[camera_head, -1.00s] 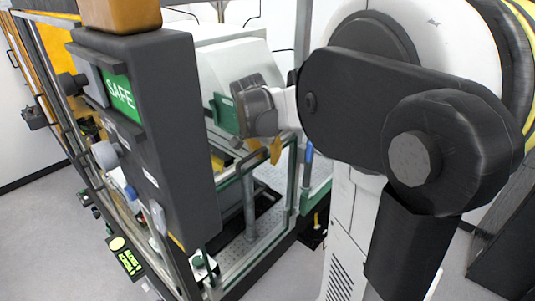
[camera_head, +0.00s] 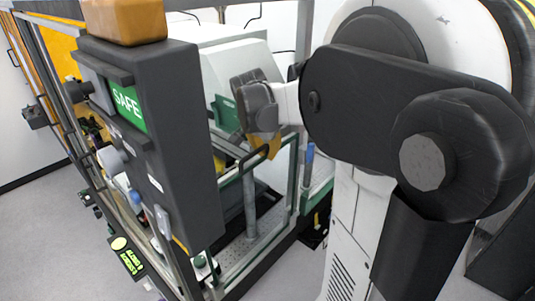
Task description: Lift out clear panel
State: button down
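The clear panel (camera_head: 272,183) appears to be the see-through sheet in a thin grey-green frame on the side of the machine, in the middle of the head view. A dark bar handle (camera_head: 254,160) shows at its upper edge. My gripper (camera_head: 266,147) is at the top of this panel, close to the handle. Its dark body and a yellow part below show, but the fingertips are mostly hidden. I cannot tell whether it touches the handle or is open or shut.
A dark control box (camera_head: 175,150) with a green SAFE display (camera_head: 128,107) stands close on the left, with an orange-brown block (camera_head: 124,20) on top. A white housing (camera_head: 235,65) is behind my gripper. Grey floor (camera_head: 40,240) is free at lower left.

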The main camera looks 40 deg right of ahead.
jog(key=shift+r+p, duration=3.75)
jog(key=shift+r, duration=2.1)
jog(key=shift+s, duration=0.1)
jog(key=s+d+r+p, duration=0.1)
jog(key=s+r+p, duration=0.1)
jog(key=s, duration=0.9)
jog(key=shift+s+p, duration=0.4)
